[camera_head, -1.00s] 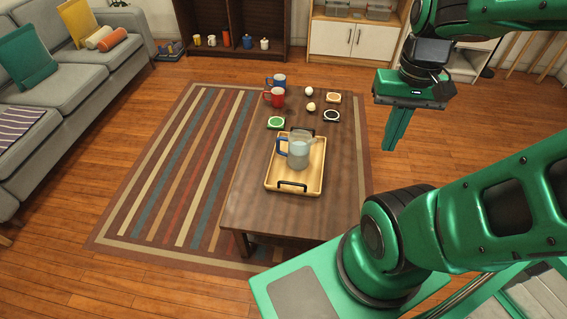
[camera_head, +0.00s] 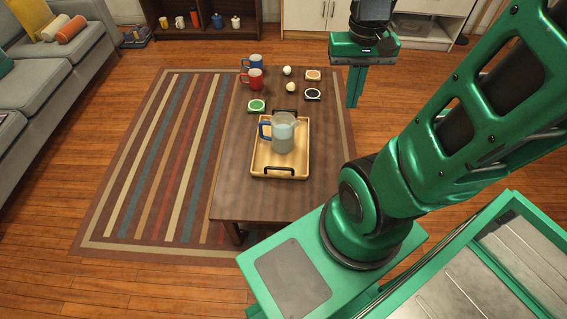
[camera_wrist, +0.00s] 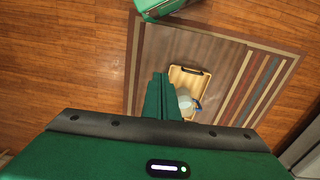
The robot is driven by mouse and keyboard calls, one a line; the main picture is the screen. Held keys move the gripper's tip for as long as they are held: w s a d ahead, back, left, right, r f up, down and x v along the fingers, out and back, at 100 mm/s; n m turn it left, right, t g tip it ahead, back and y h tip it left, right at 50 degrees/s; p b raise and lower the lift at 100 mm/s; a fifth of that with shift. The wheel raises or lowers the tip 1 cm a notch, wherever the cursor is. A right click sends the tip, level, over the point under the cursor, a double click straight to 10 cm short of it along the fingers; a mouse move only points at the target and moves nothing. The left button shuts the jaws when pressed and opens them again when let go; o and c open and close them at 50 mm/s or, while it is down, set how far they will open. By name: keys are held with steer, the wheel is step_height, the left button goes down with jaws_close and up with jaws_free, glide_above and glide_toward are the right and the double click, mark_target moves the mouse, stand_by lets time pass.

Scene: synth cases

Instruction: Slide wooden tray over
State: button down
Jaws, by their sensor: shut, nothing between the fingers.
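The wooden tray (camera_head: 262,165) lies on the dark coffee table (camera_head: 232,190), toward its near end. It has black handles at its near and far ends. A glass pitcher (camera_head: 284,134) with a blue handle stands in it. My gripper (camera_head: 352,104) is shut and empty, pointing down above and to the right of the table, apart from the tray. In the wrist view my shut fingers (camera_wrist: 161,82) show, with the tray (camera_wrist: 187,74) and the pitcher (camera_wrist: 184,101) beyond them.
At the table's far end stand a blue mug (camera_head: 255,61) and a red mug (camera_head: 255,80). A sofa (camera_head: 50,85) is at left, beyond the striped rug.

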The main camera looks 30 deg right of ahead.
steer(key=w+f, duration=2)
steer(key=f, duration=0.2)
steer(key=a+f, duration=0.1)
steer(key=f, duration=0.6)
steer(key=w+a+f, duration=0.1)
steer(key=f, duration=0.7)
steer(key=w+a+f, duration=0.1)
steer(key=f, duration=0.6)
steer(key=shift+w+a+f, duration=0.25)
steer(key=shift+a+f, duration=0.05)
steer(key=shift+f, duration=0.05)
steer(key=shift+s+a+f, duration=0.1)
steer(key=shift+s+a, duration=0.45)
steer(key=shift+s, duration=0.35)
steer(key=shift+s+a, duration=0.5)
steer(key=shift+s, duration=0.3)
